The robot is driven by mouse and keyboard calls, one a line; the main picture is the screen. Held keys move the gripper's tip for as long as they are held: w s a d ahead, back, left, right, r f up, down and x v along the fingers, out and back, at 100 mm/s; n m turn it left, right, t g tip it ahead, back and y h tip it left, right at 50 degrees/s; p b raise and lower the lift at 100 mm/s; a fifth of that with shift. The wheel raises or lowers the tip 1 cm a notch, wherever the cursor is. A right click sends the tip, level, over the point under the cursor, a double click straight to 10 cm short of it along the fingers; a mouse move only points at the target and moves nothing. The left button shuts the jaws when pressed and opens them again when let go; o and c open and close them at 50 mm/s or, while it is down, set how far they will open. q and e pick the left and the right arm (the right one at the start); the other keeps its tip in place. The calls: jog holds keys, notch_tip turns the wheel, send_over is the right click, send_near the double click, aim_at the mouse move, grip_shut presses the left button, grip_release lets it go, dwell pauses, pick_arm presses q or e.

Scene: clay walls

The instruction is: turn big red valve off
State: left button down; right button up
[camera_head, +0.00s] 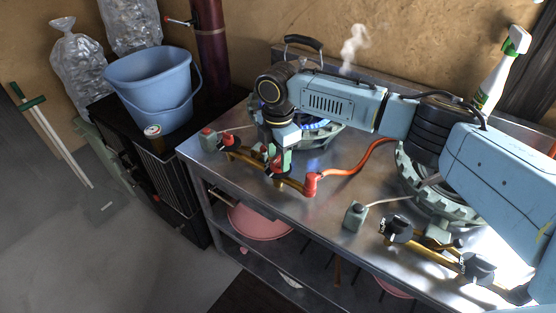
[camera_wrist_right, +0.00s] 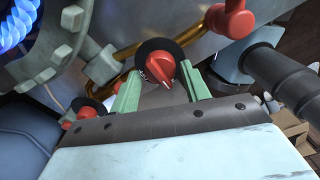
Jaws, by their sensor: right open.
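A red knob on a black disc (camera_wrist_right: 160,68) sits on a brass pipe at the front of the left burner; in the head view it shows partly hidden (camera_head: 276,166) under my gripper. My right gripper (camera_head: 278,158) reaches down over it. In the right wrist view its two green fingers (camera_wrist_right: 160,88) are apart, with the knob between and just beyond the tips; I cannot tell whether they touch it. A second red knob (camera_head: 227,139) is to the left on the same pipe. Blue flame (camera_head: 316,125) burns on the left burner. My left gripper is not in view.
A red elbow (camera_head: 311,184) with an orange hose (camera_head: 360,160) is right of the knob. A second burner (camera_head: 440,190) with black knobs (camera_head: 396,229) is further right. A blue bucket (camera_head: 150,85) and a spray bottle (camera_head: 500,70) stand at the sides. The table's front middle is partly clear.

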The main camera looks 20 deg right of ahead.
jog(key=shift+f, duration=0.65)
jog(key=c, duration=0.7)
